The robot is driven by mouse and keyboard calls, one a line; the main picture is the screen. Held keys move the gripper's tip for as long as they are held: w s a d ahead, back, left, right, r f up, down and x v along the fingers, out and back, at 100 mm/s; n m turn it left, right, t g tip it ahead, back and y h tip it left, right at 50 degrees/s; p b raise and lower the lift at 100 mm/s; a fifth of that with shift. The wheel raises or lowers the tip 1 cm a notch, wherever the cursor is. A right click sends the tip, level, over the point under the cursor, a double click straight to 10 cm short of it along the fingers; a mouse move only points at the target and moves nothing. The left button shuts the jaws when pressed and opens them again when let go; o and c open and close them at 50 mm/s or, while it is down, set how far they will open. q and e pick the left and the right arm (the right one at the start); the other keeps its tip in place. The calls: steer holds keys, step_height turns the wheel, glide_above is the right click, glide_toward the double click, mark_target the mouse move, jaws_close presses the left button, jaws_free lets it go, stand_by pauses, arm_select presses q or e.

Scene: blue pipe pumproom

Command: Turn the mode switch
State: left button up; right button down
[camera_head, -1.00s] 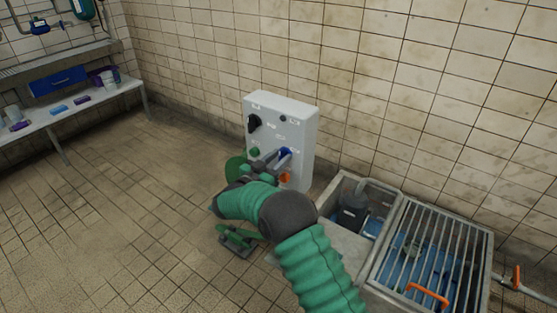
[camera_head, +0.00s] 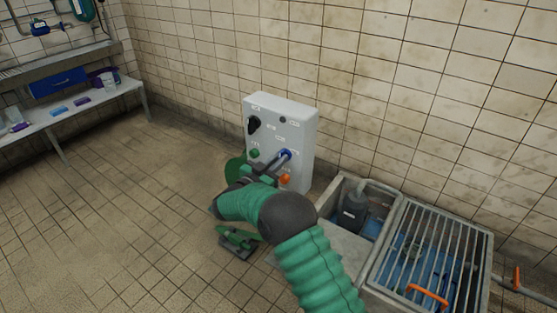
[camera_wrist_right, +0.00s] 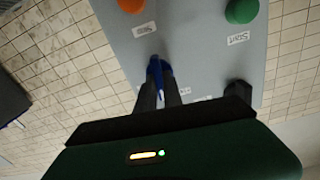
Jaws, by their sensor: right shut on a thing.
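A white control panel (camera_head: 300,120) stands against the tiled wall. A blue switch (camera_head: 286,155) is on its right side; its handle also shows in the right wrist view (camera_wrist_right: 157,72). My right gripper (camera_head: 273,164) is in front of the panel, shut on the blue switch, with its dark fingers (camera_wrist_right: 160,92) on either side of the handle. A black knob (camera_head: 254,124) is at the panel's upper left. The label by the blue switch is too small or covered to read. My left gripper is not in view.
A green start button (camera_wrist_right: 242,10) and an orange stop button (camera_wrist_right: 131,4) are on the panel close to the gripper. A sink with a metal grate (camera_head: 425,255) stands to the right. A bench (camera_head: 95,100) is at the left.

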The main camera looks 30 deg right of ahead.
steer(key=m, duration=0.3)
steer(key=m+b, duration=0.1)
steer(key=m, duration=0.3)
steer(key=m+b, duration=0.1)
steer(key=m, duration=0.2)
steer(key=shift+s+f+m, duration=0.25)
steer(key=shift+f+m, duration=0.05)
steer(key=shift+m, duration=0.1)
stand_by(0.3)
steer(key=c, duration=1.5)
jaws_free()
steer(key=shift+r, duration=0.1)
